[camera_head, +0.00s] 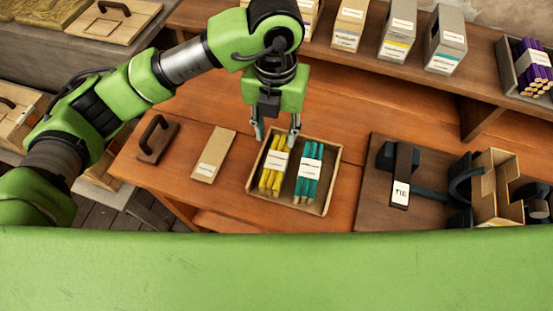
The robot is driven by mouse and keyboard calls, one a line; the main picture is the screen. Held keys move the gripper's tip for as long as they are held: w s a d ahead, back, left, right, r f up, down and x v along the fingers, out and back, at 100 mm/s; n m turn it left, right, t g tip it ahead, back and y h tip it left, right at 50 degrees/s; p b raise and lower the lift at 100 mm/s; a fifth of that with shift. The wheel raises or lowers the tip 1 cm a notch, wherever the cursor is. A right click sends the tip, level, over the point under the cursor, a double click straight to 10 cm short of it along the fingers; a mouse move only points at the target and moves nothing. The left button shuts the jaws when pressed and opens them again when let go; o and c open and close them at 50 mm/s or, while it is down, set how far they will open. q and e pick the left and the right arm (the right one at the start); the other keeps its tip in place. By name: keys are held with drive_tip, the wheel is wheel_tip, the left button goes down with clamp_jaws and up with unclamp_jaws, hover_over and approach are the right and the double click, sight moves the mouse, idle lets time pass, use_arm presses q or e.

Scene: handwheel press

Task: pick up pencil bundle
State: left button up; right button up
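A shallow wooden tray (319,209) lies on the orange wooden table and holds two pencil bundles side by side. The yellow pencil bundle (270,180) with a white label is on the left. The teal pencil bundle (306,187) with a white label is on the right. My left gripper (276,137) hangs over the tray's far edge, pointing down. Its two fingers are spread apart with nothing between them. Its height above the tray is hard to tell. My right gripper is not in view.
A flat tan board (215,152) and a dark block with a handle (157,142) lie left of the tray. A dark press fixture marked TIE (403,170) stands at the right. A back shelf (380,66) holds labelled boxes and a box of purple pencils (530,66).

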sight(277, 158)
use_arm(q)
wheel_tip(277, 158, down, 8)
drive_tip(key=shift+s+r+p, duration=0.1)
drive_tip(key=shift+p, duration=0.7)
wheel_tip(277, 158, down, 4)
drive_tip(key=shift+d+p, duration=0.15)
drive_tip(key=shift+p, duration=0.9)
drive_tip(key=shift+w+f, duration=0.2)
drive_tip(key=shift+f, duration=0.45)
drive_tip(key=c, duration=1)
drive_tip(key=shift+r, duration=0.15)
drive_tip(key=shift+c, duration=0.2)
